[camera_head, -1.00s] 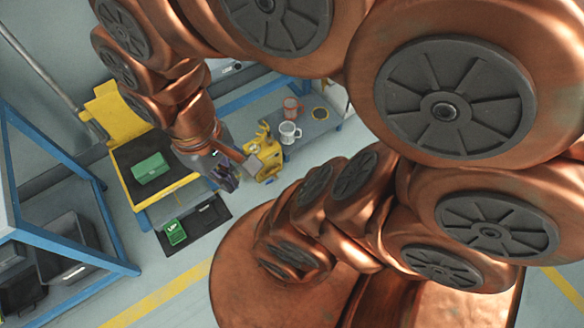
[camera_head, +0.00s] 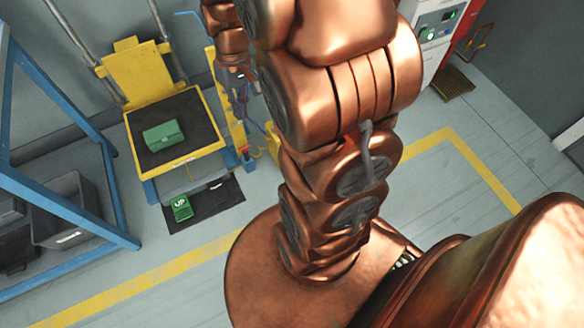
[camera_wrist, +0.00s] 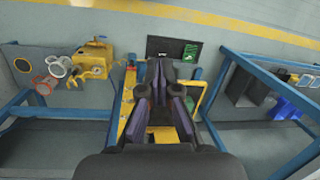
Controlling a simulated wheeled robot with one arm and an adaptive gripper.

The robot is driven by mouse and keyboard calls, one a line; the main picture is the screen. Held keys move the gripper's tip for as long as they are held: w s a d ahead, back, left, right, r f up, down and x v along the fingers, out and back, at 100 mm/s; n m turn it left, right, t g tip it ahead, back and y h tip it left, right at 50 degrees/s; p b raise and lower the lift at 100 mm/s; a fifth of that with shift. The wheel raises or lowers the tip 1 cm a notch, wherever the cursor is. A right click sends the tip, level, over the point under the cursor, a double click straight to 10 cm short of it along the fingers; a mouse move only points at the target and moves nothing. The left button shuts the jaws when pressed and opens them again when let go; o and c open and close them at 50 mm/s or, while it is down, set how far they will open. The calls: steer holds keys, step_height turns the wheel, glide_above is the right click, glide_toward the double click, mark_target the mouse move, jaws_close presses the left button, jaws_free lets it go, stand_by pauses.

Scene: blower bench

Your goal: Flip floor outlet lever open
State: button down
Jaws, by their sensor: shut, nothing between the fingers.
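My gripper (camera_head: 241,92) hangs in front of the wall side, just right of the yellow lift table, with its fingers small and partly behind my arm. In the wrist view my gripper (camera_wrist: 160,76) has its dark purple-grey fingers drawn together, holding nothing, with the tips pointing toward a black floor plate (camera_wrist: 160,47). That plate (camera_head: 216,194) lies on the floor at the table's front and carries a green block marked UP (camera_head: 181,208). A yellow machine (camera_wrist: 95,62) stands left of the gripper. I cannot clearly make out the floor outlet lever.
The yellow lift table (camera_head: 205,158) bears a green case (camera_head: 163,135). White and red mugs (camera_wrist: 58,67) stand beside the yellow machine. A blue frame rack (camera_head: 75,207) with dark bins is at left. A white cabinet (camera_head: 431,42) is at upper right. Floor in front is open.

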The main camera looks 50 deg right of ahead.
steer(key=w+d+f+b, duration=0.2)
steer(key=d+f+b, duration=0.15)
steer(key=f, duration=0.35)
steer(key=w+d+f+m+b, duration=0.1)
steer(key=w+d+f+b, duration=0.15)
steer(key=d+f, duration=0.35)
steer(key=w+d+f+b, duration=0.2)
steer(key=d+f+b, duration=0.15)
steer(key=f, duration=0.45)
steer(key=s+d+f+m+t+y+b, duration=0.1)
steer(key=d+f+b, duration=0.55)
steer(key=f, duration=0.75)
steer(key=d+f+t+b, duration=0.1)
steer(key=d+f+b, duration=0.55)
steer(key=f, duration=0.85)
steer(key=b+x, duration=0.1)
steer(key=x, duration=0.3)
steer(key=b+x, duration=0.1)
steer(key=x, duration=0.4)
steer(key=d+b+x, duration=0.1)
steer(key=x, duration=0.3)
steer(key=shift+a+f, duration=0.1)
steer(key=shift+f, duration=0.2)
